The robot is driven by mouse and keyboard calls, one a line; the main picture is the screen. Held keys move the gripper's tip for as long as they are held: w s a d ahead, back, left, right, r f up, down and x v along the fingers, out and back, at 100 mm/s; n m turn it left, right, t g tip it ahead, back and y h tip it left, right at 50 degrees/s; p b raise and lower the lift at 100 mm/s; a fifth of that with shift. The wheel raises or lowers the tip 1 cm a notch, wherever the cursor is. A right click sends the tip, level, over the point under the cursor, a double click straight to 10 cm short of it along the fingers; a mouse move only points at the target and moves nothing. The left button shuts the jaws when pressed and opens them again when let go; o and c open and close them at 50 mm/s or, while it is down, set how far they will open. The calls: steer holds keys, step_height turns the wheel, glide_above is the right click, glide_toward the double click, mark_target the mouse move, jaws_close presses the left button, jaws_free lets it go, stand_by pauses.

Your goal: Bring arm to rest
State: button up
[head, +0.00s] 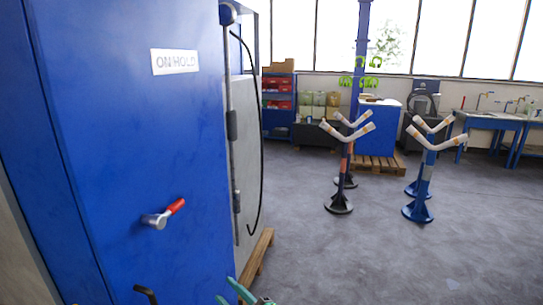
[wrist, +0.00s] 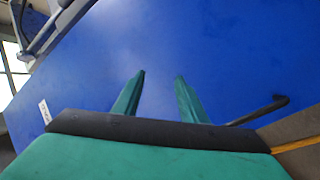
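My gripper (head: 225,291) shows at the bottom edge of the head view, with only its teal fingertips in sight. In the wrist view my gripper (wrist: 160,74) has its two green fingers apart with nothing between them. Behind them is the plain face of a large blue cabinet (head: 120,110), which also fills most of the wrist view (wrist: 220,50). A dark bent handle (wrist: 262,110) lies to the right of the fingers in the wrist view. The rest of my arm is out of the head view.
The cabinet bears an ON HOLD label (head: 175,61) and a red-tipped lever (head: 164,214). A wooden pallet edge (head: 257,256) shows at its foot. Stands with V-shaped tops (head: 346,135) are on the grey floor (head: 310,250) to the right. Open floor lies in front of them.

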steer(key=s+d+f+m+h, duration=0.3)
steer(key=s+f+m, duration=0.1)
steer(key=s+f, duration=0.3)
steer(key=s+d+f+m+t+h, duration=0.1)
steer(key=s+d+f+m+h, duration=0.25)
steer(key=s+f, duration=0.3)
steer(key=s+d+f+m+h, duration=0.2)
steer(key=s+f+m+h, duration=0.1)
steer(key=s+f+m, duration=0.3)
steer(key=s+d+m+h, duration=0.3)
steer(key=s, duration=1.1)
steer(key=s+r+m, duration=0.1)
steer(key=s+r, duration=0.3)
steer(key=s, duration=0.2)
steer(key=s+r+m+t, duration=0.1)
steer(key=s+r, duration=0.3)
steer(key=s, duration=0.2)
steer(key=shift+s+d+h, duration=0.2)
steer(key=shift+d+h, duration=0.15)
